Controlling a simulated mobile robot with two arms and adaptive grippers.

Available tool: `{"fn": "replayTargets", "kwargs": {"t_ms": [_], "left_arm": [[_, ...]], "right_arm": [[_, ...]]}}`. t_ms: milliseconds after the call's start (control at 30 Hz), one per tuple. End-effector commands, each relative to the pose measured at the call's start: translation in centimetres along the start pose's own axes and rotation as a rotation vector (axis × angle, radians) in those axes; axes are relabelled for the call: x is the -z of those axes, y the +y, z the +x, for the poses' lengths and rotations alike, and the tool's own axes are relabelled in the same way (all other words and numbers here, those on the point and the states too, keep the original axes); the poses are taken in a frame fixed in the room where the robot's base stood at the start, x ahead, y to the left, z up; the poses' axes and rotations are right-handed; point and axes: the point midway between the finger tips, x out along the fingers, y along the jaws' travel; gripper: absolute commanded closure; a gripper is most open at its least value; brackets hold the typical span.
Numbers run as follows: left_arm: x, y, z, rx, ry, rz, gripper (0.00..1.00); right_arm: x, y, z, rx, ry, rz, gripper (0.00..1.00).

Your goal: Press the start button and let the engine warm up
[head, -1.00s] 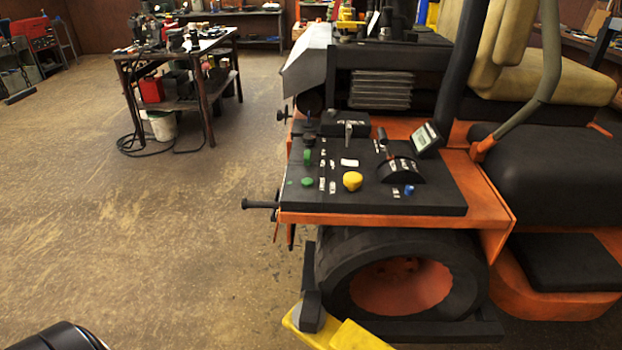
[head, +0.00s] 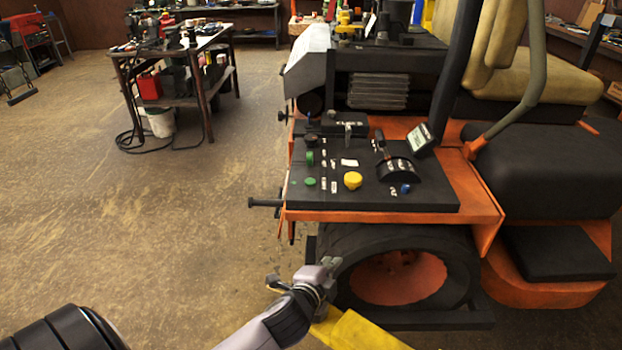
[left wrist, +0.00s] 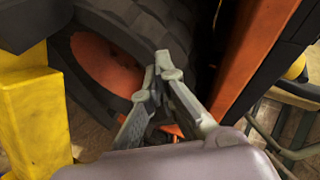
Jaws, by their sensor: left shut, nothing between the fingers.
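The mower's black control panel (head: 430,198) sits on its orange body above the wheel. It carries a round green button (head: 309,182), a taller green control (head: 310,158) behind it, a yellow knob (head: 352,180) and a blue button (head: 405,188). The labels are too small to read, so I cannot tell which one is the start button. My left gripper (head: 330,263) is shut and empty, below the panel's front edge and in front of the wheel (head: 345,245). In the left wrist view its closed fingers (left wrist: 163,62) appear before the tyre (left wrist: 120,30). My right gripper is out of view.
A small tilted display (head: 420,138) and a black lever unit (head: 398,170) stand on the panel's right. A dark handle (head: 264,203) sticks out left of the panel. A yellow part (head: 360,332) lies low by the wheel. The floor on the left is open up to a workbench (head: 170,60).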

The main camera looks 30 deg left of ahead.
Motion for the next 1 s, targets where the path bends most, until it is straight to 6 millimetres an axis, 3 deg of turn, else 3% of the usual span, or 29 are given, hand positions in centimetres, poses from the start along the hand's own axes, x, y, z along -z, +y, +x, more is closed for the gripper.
{"fn": "replayTargets", "kwargs": {"t_ms": [33,100,267,467,600,800,967,1000], "left_arm": [[1.1,-2.5,0.1,0.064,0.035,0.076,1.0],[2.6,-5.6,0.1,0.156,0.079,0.192,1.0],[6.7,-12.5,-1.0,0.379,0.167,0.471,1.0],[12.4,-20.0,-4.4,0.695,0.235,0.866,1.0],[17.1,-23.9,-7.4,0.983,0.253,1.266,1.0],[21.1,-24.4,-8.3,1.371,0.225,2.001,1.0],[20.3,-23.7,-6.5,1.587,0.179,2.611,1.0],[19.4,-23.6,-5.7,-1.548,-0.164,-2.646,1.0]], "right_arm": [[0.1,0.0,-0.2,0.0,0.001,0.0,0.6],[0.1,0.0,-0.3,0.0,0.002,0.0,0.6],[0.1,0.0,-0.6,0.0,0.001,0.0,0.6],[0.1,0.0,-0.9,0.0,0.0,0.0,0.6],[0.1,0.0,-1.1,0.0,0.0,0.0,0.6],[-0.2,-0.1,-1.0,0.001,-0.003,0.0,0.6],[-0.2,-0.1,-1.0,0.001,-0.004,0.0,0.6],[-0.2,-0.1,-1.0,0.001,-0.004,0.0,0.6]]}}
